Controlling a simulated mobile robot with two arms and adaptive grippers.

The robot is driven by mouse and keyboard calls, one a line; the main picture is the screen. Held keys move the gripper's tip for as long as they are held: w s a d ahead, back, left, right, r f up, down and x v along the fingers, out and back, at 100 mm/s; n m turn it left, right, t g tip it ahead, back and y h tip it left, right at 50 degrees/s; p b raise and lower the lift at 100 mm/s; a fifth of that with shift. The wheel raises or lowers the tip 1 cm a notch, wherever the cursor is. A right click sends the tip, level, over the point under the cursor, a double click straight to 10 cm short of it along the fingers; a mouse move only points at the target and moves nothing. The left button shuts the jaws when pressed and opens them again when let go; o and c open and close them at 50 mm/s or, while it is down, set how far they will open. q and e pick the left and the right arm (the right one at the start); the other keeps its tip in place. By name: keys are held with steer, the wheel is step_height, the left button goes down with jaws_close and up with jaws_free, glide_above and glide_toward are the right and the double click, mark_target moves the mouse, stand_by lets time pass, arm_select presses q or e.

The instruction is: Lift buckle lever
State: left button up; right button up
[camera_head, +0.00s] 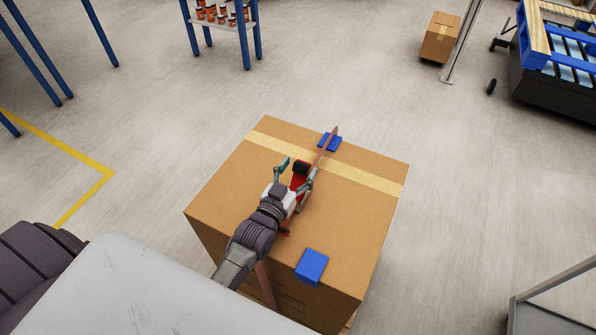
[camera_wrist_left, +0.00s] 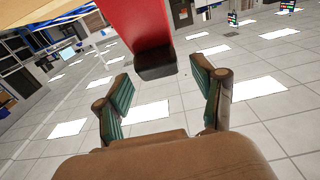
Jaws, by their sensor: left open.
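The red buckle lever (camera_head: 300,181) with a black end sits on the strap (camera_head: 325,147) over the top of a large cardboard box (camera_head: 225,185). My left gripper (camera_head: 298,168) is above the box with its fingers apart, one on either side of the lever's black end. In the left wrist view, the red lever (camera_wrist_left: 138,22) comes down from the top and its black end (camera_wrist_left: 155,65) lies ahead of and between the open fingers (camera_wrist_left: 160,78). Contact with the fingers does not show. The lower buckle is partly hidden by my gripper. My right gripper is not in view.
Blue edge protectors lie at the box's far edge (camera_head: 331,142) and near edge (camera_head: 312,266). Tan tape (camera_head: 360,178) crosses the box top. A smaller box (camera_head: 440,38), blue racks and a cart stand farther off. Open floor surrounds the large box's far and right sides.

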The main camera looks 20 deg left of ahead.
mark_target(298, 186)
arm_select(q)
step_height(298, 186, up, 9)
steer(key=shift+r, duration=0.15)
